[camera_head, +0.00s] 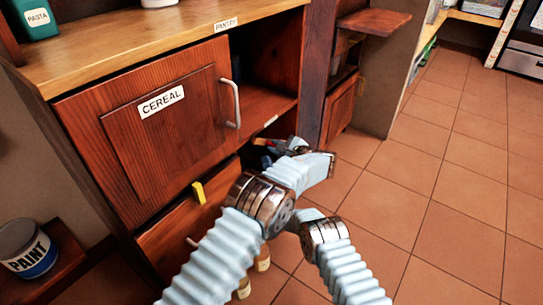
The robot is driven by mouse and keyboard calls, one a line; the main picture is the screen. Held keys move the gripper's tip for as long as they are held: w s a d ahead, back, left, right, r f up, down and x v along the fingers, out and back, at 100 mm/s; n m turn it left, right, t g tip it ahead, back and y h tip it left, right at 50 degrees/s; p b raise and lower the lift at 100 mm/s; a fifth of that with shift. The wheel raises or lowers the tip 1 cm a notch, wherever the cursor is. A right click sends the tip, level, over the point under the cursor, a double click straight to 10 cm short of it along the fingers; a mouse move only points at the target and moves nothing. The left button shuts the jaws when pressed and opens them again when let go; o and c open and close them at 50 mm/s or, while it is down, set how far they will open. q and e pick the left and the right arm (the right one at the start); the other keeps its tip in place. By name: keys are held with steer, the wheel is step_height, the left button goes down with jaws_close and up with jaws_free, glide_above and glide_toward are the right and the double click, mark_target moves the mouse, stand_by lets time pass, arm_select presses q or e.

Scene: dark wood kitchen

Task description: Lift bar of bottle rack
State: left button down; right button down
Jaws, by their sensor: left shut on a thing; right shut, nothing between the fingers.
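My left arm (262,203) reaches from the lower left to the open right side of the cabinet. My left gripper (277,148) is small and partly covered by its own wrist. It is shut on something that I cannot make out. My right arm (325,232) comes up from the bottom and passes behind the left arm, which hides its gripper. Two bottles show only in part below the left arm, an upper one (262,260) and a lower one (243,289). I cannot clearly make out the bottle rack or its bar.
A wooden cabinet (170,105) has a closed CEREAL door with a metal handle (230,103) and an open compartment at right. A yellow piece (198,192) sticks out below the door. A paint can (28,247) stands at lower left. The tiled floor (450,190) is clear at right.

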steer(key=shift+w+d+r, duration=0.35)
steer(key=shift+w+r, duration=0.1)
steer(key=shift+r, duration=0.25)
steer(key=shift+w+d+r, duration=0.3)
steer(key=shift+w+r, duration=0.1)
steer(key=shift+r, duration=0.3)
arm_select(q)
steer(key=shift+f, duration=0.2)
arm_select(e)
steer(key=shift+w+d+r, duration=0.15)
steer(key=shift+w+r, duration=0.05)
steer(key=shift+r, duration=0.25)
steer(key=shift+w+d+r, duration=0.15)
steer(key=shift+r, duration=0.25)
arm_select(q)
steer(key=c, duration=1.1)
jaws_free()
steer(key=shift+s+f, duration=0.1)
arm_select(e)
steer(key=shift+r, duration=0.15)
